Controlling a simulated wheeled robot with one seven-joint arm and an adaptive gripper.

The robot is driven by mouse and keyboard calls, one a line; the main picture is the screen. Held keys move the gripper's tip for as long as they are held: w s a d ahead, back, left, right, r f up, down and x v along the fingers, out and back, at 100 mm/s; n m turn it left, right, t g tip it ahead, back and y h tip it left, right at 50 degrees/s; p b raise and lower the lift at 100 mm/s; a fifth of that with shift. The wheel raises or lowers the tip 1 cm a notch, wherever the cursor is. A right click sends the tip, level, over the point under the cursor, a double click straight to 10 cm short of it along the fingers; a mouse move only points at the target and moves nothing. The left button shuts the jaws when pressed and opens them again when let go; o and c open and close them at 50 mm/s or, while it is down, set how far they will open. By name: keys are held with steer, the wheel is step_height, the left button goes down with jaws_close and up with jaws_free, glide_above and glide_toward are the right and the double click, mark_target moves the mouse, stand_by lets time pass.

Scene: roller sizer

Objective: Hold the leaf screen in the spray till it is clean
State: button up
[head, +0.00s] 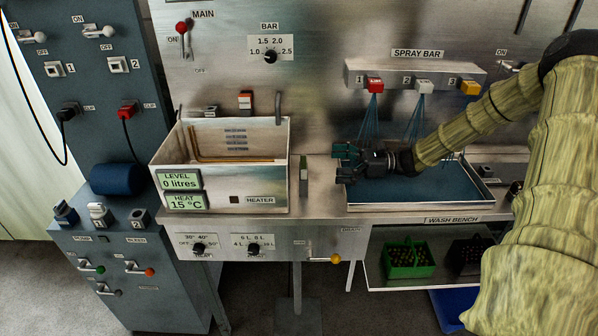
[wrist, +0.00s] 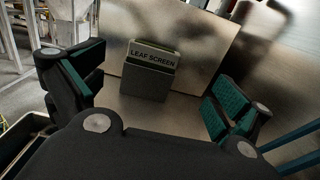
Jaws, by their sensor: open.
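The leaf screen (wrist: 148,80) is a small grey-green upright block in the wrist view, with "LEAF SCREEN" lettered on its upper part. It appears in the head view as a narrow greenish upright piece (head: 304,176) on the bench between the tank and the wash tray. My gripper (head: 346,163) is open and empty at the left end of the wash tray, right of the screen. In the wrist view my gripper (wrist: 153,92) has its teal-padded fingers apart, with the screen beyond and between them. The spray bar (head: 411,70) shows bluish streams under nozzles 1 and 2.
The wash tray (head: 420,208) holds blue water below the spray. A heater tank (head: 270,200) stands left, reading 0 litres and 15 °C. A green crate (head: 410,268) with round items sits on the shelf below. My arm covers the right side.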

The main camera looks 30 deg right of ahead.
mark_target(304, 162)
steer(key=x, duration=0.3)
steer(key=shift+w+a, duration=0.1)
steer(key=shift+a, duration=0.2)
steer(key=shift+w+a+r+p, duration=0.15)
steer(key=shift+a+p, duration=0.1)
steer(key=shift+a, duration=0.25)
steer(key=shift+w+a+r+p, duration=0.1)
steer(key=shift+w+a+p, duration=0.15)
steer(key=shift+a, duration=0.3)
steer(key=shift+p+x, duration=0.65)
steer(key=shift+x, duration=1.35)
steer(key=shift+s, duration=0.15)
steer(key=c, duration=1.1)
